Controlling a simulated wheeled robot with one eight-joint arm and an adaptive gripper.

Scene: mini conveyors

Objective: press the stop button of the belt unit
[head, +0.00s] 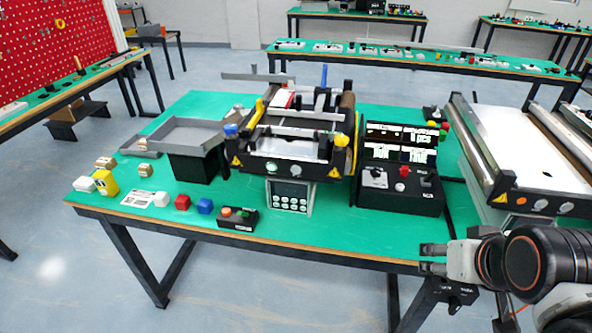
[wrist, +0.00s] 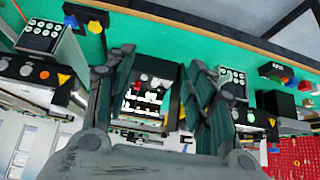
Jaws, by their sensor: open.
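The belt unit (head: 290,140), a small conveyor with black side plates and yellow warning triangles, stands mid-table. A keypad panel (head: 290,196) is below its front. A black control box (head: 400,190) to the right carries a red knob (head: 404,171). I cannot read which button is marked stop. My gripper (head: 431,259) is open and empty by the table's front right edge, apart from these controls. The fingers also show in the wrist view (wrist: 160,60).
Red and blue blocks (head: 193,204), a yellow piece (head: 106,182) and a grey tray (head: 186,135) lie left on the green table (head: 335,235). A second, larger conveyor (head: 520,150) stands at the right. The table's front strip is mostly clear.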

